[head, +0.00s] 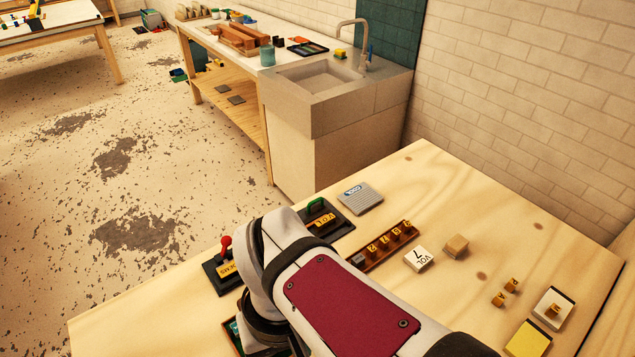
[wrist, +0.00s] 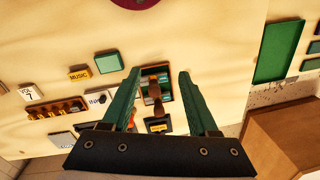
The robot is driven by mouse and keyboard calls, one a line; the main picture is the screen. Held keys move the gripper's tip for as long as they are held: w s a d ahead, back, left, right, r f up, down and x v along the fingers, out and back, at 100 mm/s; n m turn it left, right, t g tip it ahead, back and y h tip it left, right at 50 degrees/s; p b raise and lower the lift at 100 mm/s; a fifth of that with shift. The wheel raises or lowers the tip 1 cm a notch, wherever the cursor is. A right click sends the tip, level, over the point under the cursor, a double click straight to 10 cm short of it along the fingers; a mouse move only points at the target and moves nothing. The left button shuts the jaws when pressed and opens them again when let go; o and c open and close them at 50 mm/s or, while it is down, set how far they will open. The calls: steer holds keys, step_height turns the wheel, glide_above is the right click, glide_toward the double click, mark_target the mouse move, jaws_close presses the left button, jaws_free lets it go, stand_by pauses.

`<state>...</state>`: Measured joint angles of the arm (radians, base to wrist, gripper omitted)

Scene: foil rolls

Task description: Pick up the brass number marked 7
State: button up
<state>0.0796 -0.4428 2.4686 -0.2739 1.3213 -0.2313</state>
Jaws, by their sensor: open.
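A dark wooden rack (head: 362,262) holds several small brass number pieces (head: 384,243) in a row. Their faces carry dark digits too small for me to tell surely which is 7. The rack also shows at the left in the wrist view (wrist: 62,112). A white block (head: 419,258) beside it reads "VOL 7". My gripper (wrist: 158,71) is open, with two green fingers apart and nothing held. It hangs over a small tray (wrist: 171,86) with coloured pieces and a wooden-handled tool, well to one side of the rack. My arm hides it in the head view.
A tan block (head: 456,246), loose brass pieces (head: 511,285) and a yellow pad (head: 528,340) lie to the right.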

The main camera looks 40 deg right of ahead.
steer(key=w+d+n+h, duration=0.3)
steer(key=w+d+n, duration=0.7)
steer(key=d, duration=0.4)
steer(key=n+h, duration=0.3)
steer(key=n, duration=0.8)
glide_toward(384, 240)
steer(key=x, duration=0.9)
steer(key=shift+r+y, duration=0.1)
steer(key=shift+y, duration=0.2)
jaws_close()
